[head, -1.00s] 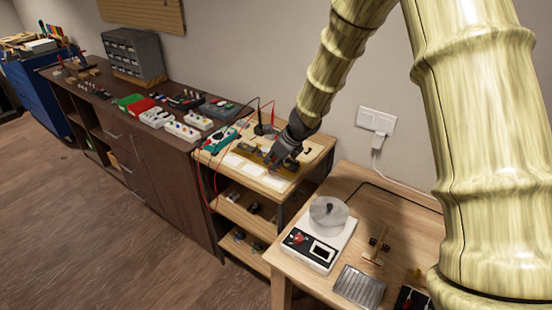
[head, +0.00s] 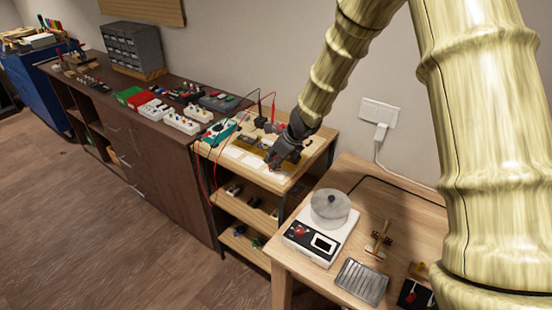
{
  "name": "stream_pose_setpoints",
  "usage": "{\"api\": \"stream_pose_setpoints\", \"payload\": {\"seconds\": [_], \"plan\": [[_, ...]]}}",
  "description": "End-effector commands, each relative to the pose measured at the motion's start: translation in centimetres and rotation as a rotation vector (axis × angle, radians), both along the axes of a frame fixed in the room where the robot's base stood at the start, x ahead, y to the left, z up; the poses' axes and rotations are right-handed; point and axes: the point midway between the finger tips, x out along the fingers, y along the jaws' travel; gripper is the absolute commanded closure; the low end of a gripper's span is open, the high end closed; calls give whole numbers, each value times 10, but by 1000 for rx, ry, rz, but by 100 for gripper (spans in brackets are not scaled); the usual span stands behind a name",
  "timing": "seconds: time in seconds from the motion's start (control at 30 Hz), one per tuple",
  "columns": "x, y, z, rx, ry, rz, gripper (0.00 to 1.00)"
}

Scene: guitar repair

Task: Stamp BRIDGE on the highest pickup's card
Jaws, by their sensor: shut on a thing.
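My gripper (head: 275,161) is over the small wooden shelf table (head: 291,182), pointing down near its front right. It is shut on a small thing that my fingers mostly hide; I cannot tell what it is. Pale cards (head: 244,158) lie in a row along the front of the tabletop, left of my gripper. A teal meter (head: 219,132) with red and black leads stands at the table's left edge. I cannot read any marking on the cards or tell which pickup reads highest.
A white device with a round metal top (head: 322,228) stands on the nearer wooden table, with a ribbed metal tray (head: 361,282) in front. A dark cabinet (head: 165,165) with several small boxes on top adjoins on the left. Open lower shelves (head: 245,212) hold small parts.

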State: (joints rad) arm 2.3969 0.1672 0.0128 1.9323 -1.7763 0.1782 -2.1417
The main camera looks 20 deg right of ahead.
Motion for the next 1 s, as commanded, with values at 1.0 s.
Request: {"api": "stream_pose_setpoints", "payload": {"seconds": [1.0], "plan": [[0, 0, -7, 0, 0, 0, 96]]}}
